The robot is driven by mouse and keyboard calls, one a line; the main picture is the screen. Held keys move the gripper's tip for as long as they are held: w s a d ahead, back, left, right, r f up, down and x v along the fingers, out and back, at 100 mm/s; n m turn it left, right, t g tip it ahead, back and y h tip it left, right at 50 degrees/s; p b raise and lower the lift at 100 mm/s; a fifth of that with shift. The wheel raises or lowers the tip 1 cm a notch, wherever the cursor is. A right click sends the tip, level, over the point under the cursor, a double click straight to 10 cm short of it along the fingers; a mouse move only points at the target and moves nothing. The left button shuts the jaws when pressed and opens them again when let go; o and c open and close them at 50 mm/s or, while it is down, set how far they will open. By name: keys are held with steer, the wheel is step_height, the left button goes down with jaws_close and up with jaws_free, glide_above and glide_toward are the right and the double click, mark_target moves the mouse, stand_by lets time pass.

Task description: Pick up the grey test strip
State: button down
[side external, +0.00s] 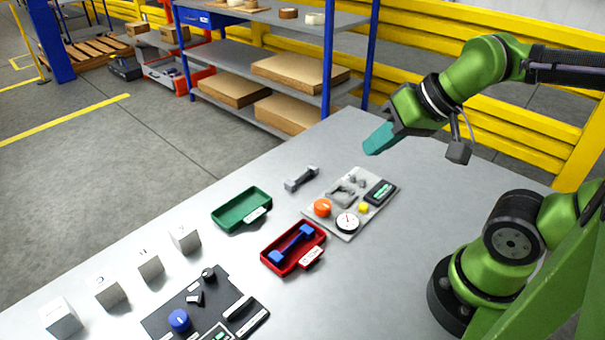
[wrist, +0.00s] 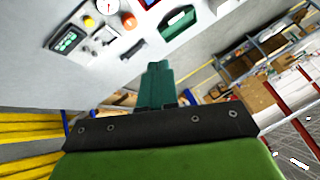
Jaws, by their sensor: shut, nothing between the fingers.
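The grey test strip (side external: 302,179) is dumbbell-shaped, with wide ends and a narrow middle. It lies on the grey table between the green tray and the light instrument panel. In the wrist view the strip (wrist: 132,49) appears just left of the fingertips, partly hard to make out. My gripper (side external: 377,141) has teal fingers, shut and empty, raised above the table to the upper right of the strip and apart from it. The shut fingers also show in the wrist view (wrist: 157,68).
A green tray (side external: 226,224) looks empty. A red tray (side external: 279,269) holds a blue strip (side external: 292,244). The light panel (side external: 343,234) carries a dial and knobs. A dark panel (side external: 160,320) and several pale blocks (side external: 150,265) stand nearer. Shelving (side external: 230,52) is behind.

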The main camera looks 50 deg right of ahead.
steer(key=c, duration=0.8)
jaws_free()
steer(key=shift+o, duration=0.2)
